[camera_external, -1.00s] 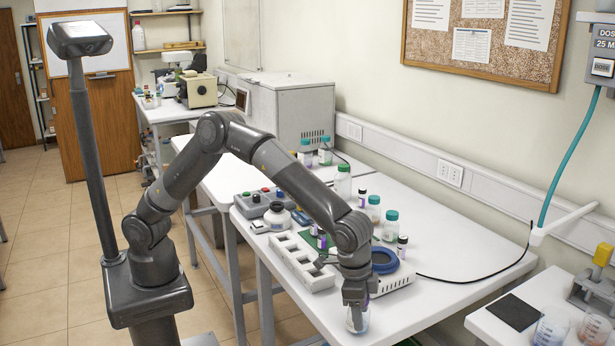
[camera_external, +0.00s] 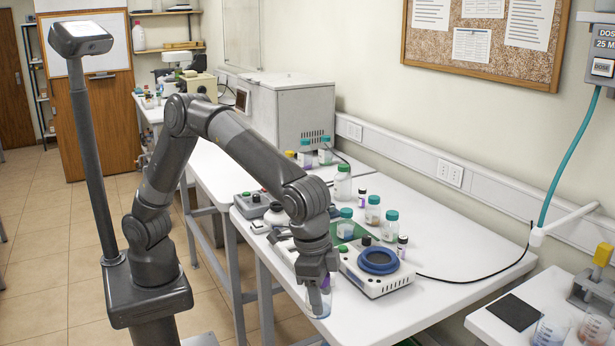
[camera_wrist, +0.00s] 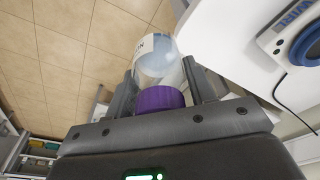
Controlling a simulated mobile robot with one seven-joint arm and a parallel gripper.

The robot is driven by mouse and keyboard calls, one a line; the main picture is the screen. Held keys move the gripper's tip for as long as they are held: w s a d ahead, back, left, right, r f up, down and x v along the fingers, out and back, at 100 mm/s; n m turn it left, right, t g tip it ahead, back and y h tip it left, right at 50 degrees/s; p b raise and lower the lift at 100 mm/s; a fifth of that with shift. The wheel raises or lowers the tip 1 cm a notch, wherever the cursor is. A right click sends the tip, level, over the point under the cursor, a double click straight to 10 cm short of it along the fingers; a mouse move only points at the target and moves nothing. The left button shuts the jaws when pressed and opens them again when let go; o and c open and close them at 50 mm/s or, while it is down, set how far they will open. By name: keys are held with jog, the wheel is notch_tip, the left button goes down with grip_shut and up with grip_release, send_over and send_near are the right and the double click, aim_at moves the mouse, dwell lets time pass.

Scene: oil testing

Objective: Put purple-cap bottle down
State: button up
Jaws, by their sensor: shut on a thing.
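My gripper (camera_external: 321,283) is shut on the purple-cap bottle (camera_external: 318,302), which has a clear body. In the wrist view the purple cap (camera_wrist: 160,98) sits between the two fingers, and the clear body (camera_wrist: 158,58) with a white label extends beyond them. Pale bluish contents show inside. In the external view the bottle is at the front-left edge of the white table (camera_external: 440,290). The wrist view shows floor tiles behind it and the table edge to its right. I cannot tell whether its base touches anything.
A white device with a blue ring (camera_external: 378,262) stands right of my gripper. Several teal-capped bottles (camera_external: 373,210) stand behind it. A control box with buttons (camera_external: 252,204) is at the left. The table's right front part is clear.

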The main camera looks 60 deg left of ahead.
jog(key=shift+s+r, duration=0.1)
jog(key=shift+r, duration=0.15)
